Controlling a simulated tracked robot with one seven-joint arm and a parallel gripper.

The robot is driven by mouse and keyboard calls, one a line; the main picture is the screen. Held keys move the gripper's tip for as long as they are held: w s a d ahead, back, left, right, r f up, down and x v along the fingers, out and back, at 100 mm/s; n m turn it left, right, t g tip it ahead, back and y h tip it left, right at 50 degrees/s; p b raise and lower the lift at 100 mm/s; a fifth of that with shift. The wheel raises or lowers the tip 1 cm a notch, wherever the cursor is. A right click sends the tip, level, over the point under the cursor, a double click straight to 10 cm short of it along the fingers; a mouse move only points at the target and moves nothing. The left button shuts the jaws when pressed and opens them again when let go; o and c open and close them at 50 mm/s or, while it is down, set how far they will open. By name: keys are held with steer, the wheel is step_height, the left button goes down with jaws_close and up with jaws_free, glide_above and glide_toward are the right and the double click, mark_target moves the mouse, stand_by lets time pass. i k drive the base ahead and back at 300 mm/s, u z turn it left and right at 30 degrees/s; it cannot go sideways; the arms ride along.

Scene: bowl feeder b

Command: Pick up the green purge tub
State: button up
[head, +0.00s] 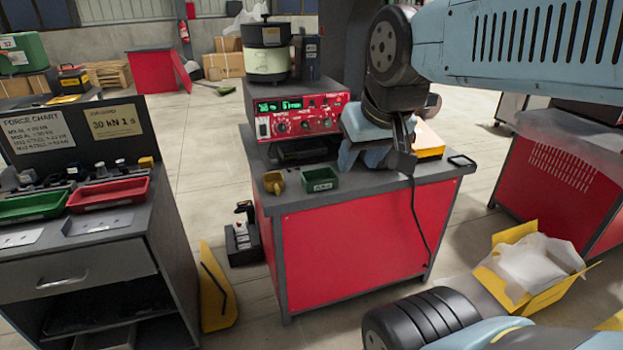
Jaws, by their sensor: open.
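A small green tub (320,180) with a label on its front stands on the grey top of the red cabinet (350,240), near its front edge. I take it to be the purge tub. A small yellow cup (273,182) stands just to its left. My gripper (362,160) is open and hangs over the same top, to the right of the tub and apart from it. Nothing shows between its fingers.
An orange-and-white box (429,142) and a black cable (417,220) are at the right. The left bench holds a green tray (35,205) and a red tray (108,194).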

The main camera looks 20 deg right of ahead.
mark_target(321, 179)
steer(key=z, duration=0.1)
steer(key=i, duration=0.15)
steer(key=z, duration=2.5)
steer(key=k, duration=1.25)
steer(key=u, duration=1.15)
steer(key=i, duration=1.35)
steer(key=u, duration=0.3)
